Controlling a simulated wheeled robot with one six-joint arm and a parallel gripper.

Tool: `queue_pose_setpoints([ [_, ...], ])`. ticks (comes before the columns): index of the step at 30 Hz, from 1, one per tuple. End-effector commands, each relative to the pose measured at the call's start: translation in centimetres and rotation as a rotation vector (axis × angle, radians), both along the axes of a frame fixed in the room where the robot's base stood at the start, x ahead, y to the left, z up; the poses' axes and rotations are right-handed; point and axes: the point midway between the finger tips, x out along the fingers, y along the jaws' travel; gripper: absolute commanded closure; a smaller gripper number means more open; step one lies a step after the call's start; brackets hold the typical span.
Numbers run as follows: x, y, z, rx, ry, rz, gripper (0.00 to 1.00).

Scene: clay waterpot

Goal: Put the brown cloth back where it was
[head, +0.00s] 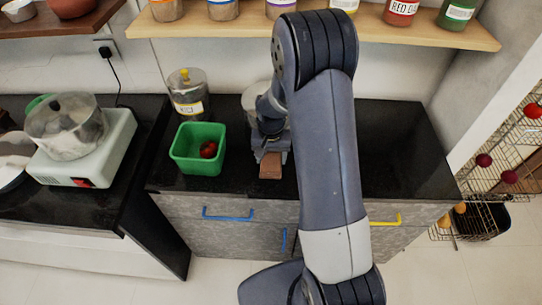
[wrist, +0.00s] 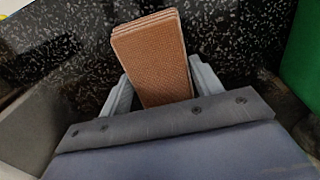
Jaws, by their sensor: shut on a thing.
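The brown cloth (wrist: 152,58) is a folded, layered rectangle between the two fingers of my gripper (wrist: 160,88) in the wrist view. My gripper is shut on it. In the head view the cloth (head: 271,165) shows as a small brown patch below my gripper (head: 270,153), over the black counter near its front edge. I cannot tell whether the cloth touches the counter.
A green bin (head: 181,162) with a red item stands left of my gripper. A lidded jar (head: 187,92) stands behind it. A pale vessel (head: 256,96) is partly hidden behind my arm. The counter (head: 405,150) to the right is clear. A shelf (head: 220,32) with jars hangs above.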

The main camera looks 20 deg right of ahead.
Motion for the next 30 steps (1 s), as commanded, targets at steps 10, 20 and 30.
queue_pose_setpoints([
  [10, 0.0, 0.0, -0.5, 0.0, -0.001, 0.0, 0.68],
  [20, 0.0, 0.0, -0.55, 0.0, -0.001, 0.0, 0.18],
  [30, 0.0, 0.0, -0.08, 0.0, -0.001, 0.0, 0.17],
])
